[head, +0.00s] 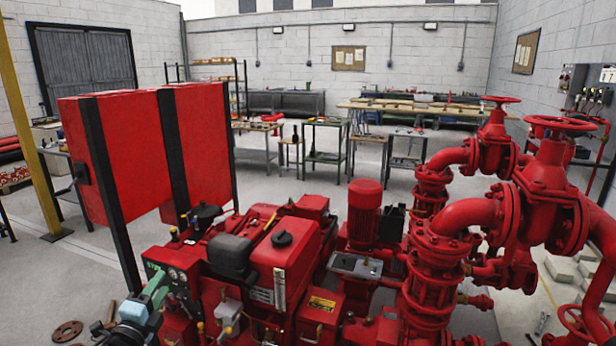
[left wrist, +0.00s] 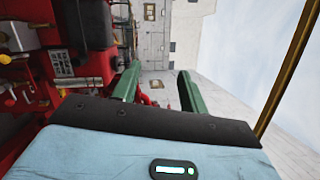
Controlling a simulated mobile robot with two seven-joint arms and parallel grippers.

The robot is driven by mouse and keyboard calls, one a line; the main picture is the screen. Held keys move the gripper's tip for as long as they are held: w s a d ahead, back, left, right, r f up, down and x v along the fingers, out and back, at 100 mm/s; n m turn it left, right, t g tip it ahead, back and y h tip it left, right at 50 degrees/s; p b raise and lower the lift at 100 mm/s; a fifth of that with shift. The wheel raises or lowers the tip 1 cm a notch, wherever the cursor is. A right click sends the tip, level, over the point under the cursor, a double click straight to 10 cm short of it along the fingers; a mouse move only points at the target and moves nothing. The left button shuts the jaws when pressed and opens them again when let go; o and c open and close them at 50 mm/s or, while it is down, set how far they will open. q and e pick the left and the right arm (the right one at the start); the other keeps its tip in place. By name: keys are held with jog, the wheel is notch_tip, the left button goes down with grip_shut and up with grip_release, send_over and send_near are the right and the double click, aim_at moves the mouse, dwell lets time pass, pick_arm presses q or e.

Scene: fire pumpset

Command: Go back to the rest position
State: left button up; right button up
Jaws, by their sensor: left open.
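My left gripper (head: 157,288) comes in at the bottom left of the head view, in front of the red pumpset's control panel (head: 172,272). In the left wrist view its two green fingers (left wrist: 157,84) stand apart with nothing between them. I cannot tell whether they touch the panel. The red pumpset engine (head: 285,250) shows sideways at the left of the left wrist view (left wrist: 88,72). My right gripper is not in either view.
A tall red tank (head: 140,150) with black posts stands behind the panel. Red pipes and valves (head: 435,265) fill the right side. Workbenches (head: 325,140) stand farther back. A rusty flange (head: 67,331) lies at lower left. Open grey floor (head: 75,280) lies left of the pumpset.

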pick_arm(q)
jog(key=s+a+f+n+g+y, duration=0.15)
jog(key=f+n, duration=0.25)
jog(key=n, duration=0.5)
jog(key=w+a+f+n+g+y, duration=0.1)
jog(key=a+f+n+g+y, duration=0.15)
jog(key=f+n, duration=0.45)
jog(key=s+d+f+n+g+h, duration=0.2)
jog(key=s+d+f, duration=0.4)
jog(key=s, duration=0.3)
jog(key=s+d+f+g, duration=0.1)
jog(key=s+d+f, duration=0.2)
jog(key=s, duration=0.9)
jog(key=s+d+f+g+h, duration=0.1)
jog(key=s+d+f, duration=0.3)
jog(key=s, duration=0.8)
jog(key=s+d+f+n+g+h, duration=0.1)
jog(key=s+d+f, duration=0.3)
jog(key=s, duration=0.8)
jog(key=shift+s+d+g, duration=0.2)
jog(key=shift+d+g, duration=0.6)
jog(key=shift+g, duration=0.1)
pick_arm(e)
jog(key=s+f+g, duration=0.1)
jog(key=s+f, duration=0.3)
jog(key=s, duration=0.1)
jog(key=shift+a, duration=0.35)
